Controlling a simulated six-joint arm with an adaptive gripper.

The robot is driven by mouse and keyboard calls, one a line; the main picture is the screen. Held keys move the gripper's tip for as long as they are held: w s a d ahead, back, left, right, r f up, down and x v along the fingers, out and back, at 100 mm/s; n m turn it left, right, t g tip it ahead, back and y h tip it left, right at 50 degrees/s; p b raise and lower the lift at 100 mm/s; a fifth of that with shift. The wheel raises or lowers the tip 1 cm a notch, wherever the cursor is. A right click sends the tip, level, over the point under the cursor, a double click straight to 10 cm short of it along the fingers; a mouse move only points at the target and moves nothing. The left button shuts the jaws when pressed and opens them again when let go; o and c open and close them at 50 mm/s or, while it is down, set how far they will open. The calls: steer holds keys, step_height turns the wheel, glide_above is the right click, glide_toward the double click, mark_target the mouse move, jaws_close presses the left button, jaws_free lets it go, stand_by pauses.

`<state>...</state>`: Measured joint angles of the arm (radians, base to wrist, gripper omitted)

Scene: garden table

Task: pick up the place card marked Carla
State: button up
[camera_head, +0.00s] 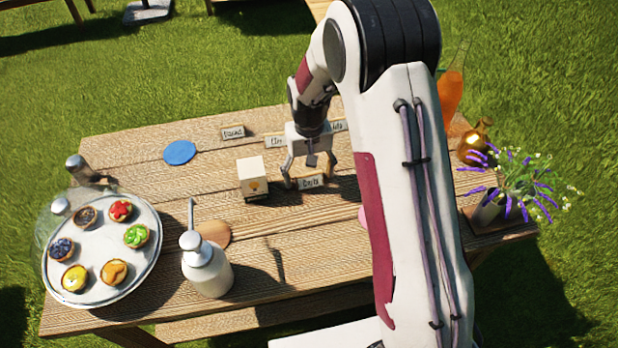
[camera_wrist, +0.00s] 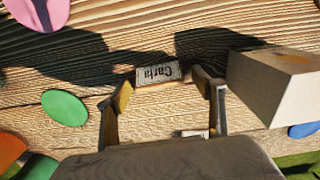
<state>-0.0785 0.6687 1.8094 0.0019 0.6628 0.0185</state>
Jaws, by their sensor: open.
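The place card marked Carla (camera_head: 311,182) stands on the wooden table, small and pale with dark lettering. In the wrist view the Carla card (camera_wrist: 158,73) shows upside down, with its name readable. My gripper (camera_head: 308,178) is low over the table with its fingers apart, one to each side of the card. In the wrist view my gripper (camera_wrist: 163,90) is open, with the card between and slightly beyond the fingertips. I see no clear contact with the card.
A pale box (camera_head: 253,177) stands close left of my gripper. Other cards, including David (camera_head: 233,132), stand behind. A blue disc (camera_head: 179,152), a white pump bottle (camera_head: 206,268) and a tart plate (camera_head: 100,297) are left. A flower vase (camera_head: 488,208) and a copper-coloured vessel (camera_head: 474,148) are right.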

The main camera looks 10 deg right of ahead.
steer(key=c, duration=1.1)
steer(key=shift+r, duration=0.15)
steer(key=shift+r, duration=4.85)
